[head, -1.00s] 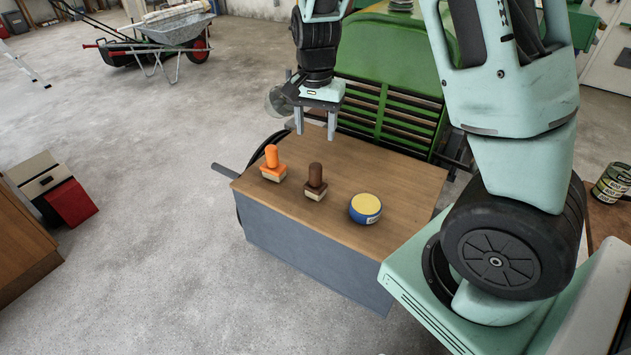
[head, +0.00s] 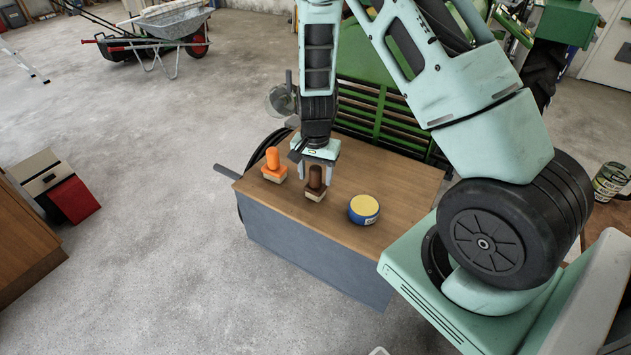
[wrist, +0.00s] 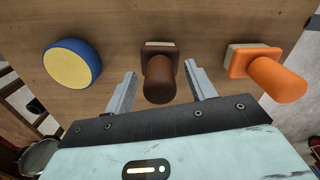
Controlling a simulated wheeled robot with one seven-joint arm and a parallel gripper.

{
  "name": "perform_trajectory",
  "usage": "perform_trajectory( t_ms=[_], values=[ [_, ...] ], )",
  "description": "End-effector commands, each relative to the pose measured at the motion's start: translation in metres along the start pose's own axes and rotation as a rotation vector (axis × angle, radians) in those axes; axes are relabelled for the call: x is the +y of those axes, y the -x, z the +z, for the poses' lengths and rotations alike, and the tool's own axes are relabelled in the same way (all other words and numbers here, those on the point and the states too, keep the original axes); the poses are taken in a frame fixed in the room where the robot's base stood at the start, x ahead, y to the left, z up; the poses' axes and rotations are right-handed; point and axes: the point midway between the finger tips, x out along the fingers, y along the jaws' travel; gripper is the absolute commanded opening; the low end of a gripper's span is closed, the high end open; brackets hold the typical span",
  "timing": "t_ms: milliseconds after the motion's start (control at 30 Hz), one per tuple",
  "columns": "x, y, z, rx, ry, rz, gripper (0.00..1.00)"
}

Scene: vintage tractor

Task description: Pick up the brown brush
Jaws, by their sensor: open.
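The brown brush (head: 316,183) stands upright on the wooden top of a grey box, between an orange brush and a round tin. It has a dark brown handle and a pale bristle base. My gripper (head: 315,183) is open, pointing down at the brown brush. In the wrist view the brown brush (wrist: 159,80) shows between the two fingers of my gripper (wrist: 160,82), with a gap on each side. The fingers do not appear to touch it. In the head view the fingers partly hide the handle.
The orange brush (head: 273,165) stands left of the brown one, and the blue tin with a yellow top (head: 363,208) stands to its right. The wooden top (head: 290,205) is bare in front. A green tractor grille (head: 385,120) rises behind.

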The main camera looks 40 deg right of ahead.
Motion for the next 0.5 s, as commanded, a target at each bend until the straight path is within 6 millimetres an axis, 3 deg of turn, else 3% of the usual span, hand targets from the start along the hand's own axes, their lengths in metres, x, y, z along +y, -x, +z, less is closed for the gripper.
perform_trajectory(
  t_ms=[333,500],
  values=[
    [0.0000,-0.0074,0.0001,0.000,0.000,-0.001,0.55],
    [0.0000,-0.0073,0.0002,0.000,0.000,0.000,0.08]
  ],
)
